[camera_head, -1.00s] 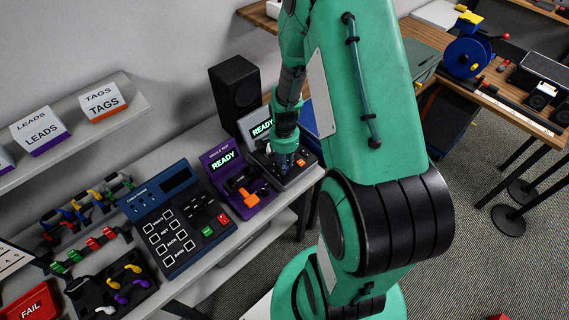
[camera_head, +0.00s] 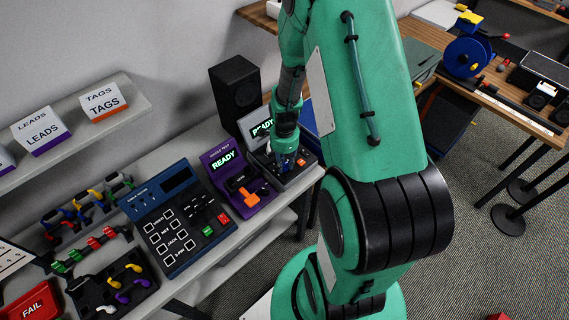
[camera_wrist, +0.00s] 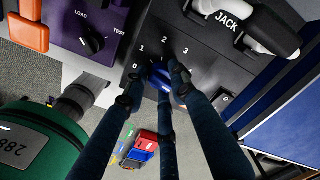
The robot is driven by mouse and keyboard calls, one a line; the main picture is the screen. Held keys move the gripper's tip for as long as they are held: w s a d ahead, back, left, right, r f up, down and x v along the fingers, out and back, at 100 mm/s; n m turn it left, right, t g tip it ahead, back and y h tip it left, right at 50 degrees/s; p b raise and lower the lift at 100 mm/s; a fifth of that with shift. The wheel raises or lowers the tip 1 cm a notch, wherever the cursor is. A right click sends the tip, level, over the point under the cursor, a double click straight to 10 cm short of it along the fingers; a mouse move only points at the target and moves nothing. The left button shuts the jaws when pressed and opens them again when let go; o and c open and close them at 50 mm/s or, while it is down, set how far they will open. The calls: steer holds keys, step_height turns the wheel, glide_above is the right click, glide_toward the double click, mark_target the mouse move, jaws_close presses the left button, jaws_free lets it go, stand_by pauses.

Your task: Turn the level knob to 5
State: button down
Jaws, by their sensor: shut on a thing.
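The black level panel (camera_wrist: 205,50) fills the middle of the wrist view, with white marks 0, 1, 2 and 3 in an arc. My gripper (camera_wrist: 158,84) has its dark fingers closed around the level knob below these marks. The fingertips cover most of the knob, so its pointer and setting cannot be read. A blue part shows between the fingertips; I cannot tell whether it is the knob. The mark 5 is not visible.
The purple tester (camera_head: 237,190), with an orange lever (camera_head: 256,193), stands left of the panel. The wrist view shows its LOAD/TEST knob (camera_wrist: 92,40). A black speaker (camera_head: 235,85) stands behind.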

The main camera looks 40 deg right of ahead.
mark_target(285, 164)
steer(key=c, duration=1.4)
jaws_free()
steer(key=shift+c, duration=0.2)
steer(key=shift+r, duration=0.2)
step_height(285, 164, up, 12)
steer(key=shift+f, duration=0.15)
